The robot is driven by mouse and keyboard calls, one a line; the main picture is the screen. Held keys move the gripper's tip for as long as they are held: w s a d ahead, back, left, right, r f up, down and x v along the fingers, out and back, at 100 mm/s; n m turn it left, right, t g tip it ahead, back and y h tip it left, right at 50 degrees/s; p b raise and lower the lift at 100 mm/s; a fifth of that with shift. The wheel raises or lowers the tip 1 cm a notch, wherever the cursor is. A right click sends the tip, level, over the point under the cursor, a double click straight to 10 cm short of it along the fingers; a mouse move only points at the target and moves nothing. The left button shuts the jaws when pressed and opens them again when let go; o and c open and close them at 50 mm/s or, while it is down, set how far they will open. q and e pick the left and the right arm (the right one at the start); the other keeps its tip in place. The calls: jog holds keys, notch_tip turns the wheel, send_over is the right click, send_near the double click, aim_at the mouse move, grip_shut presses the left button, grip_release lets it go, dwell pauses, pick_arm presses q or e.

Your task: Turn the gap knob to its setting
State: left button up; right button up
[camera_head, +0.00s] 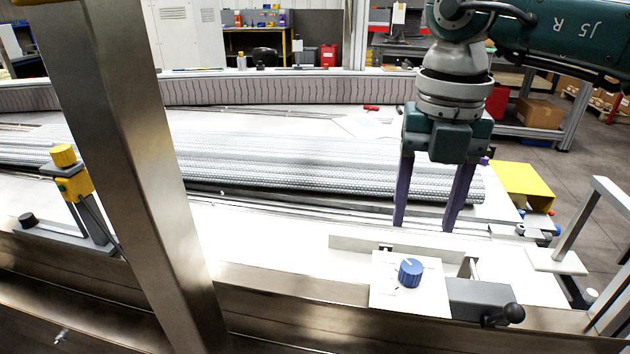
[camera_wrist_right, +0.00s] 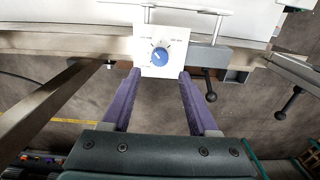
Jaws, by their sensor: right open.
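The gap knob (camera_head: 410,272) is a blue ribbed dial with a white pointer mark on a white plate (camera_head: 434,300) at the lower right of the head view. In the right wrist view the knob (camera_wrist_right: 159,56) sits on its marked plate (camera_wrist_right: 178,38), between and beyond the fingertips. The pointer's exact setting is too small to read. My right gripper (camera_head: 423,228) has two purple fingers, spread apart with nothing between them. It hangs above and behind the knob, apart from it. The fingers also show in the right wrist view (camera_wrist_right: 159,76). My left gripper is not seen.
A grey block with a black ball-ended lever (camera_head: 512,313) sits right of the plate. A steel post (camera_head: 130,170) crosses the left of the head view. A yellow-topped clamp (camera_head: 70,175) stands at left, a yellow box (camera_head: 523,183) at right. A roller bed (camera_head: 300,165) lies behind.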

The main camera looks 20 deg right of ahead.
aim_at(412, 266)
jog(key=f+b, duration=0.7)
jog(key=f, duration=0.2)
jog(key=shift+s+b, duration=0.2)
jog(key=shift+b, duration=0.1)
jog(key=shift+r, duration=0.2)
jog(key=shift+c, duration=1)
jog(key=c, duration=0.6)
jog(key=shift+o, duration=0.2)
jog(key=m, duration=0.4)
jog(key=shift+m, duration=0.4)
jog(key=m, duration=1.2)
jog(key=o, duration=0.5)
jog(key=shift+m, duration=0.5)
jog(key=shift+c, duration=0.2)
jog(key=o, duration=0.5)
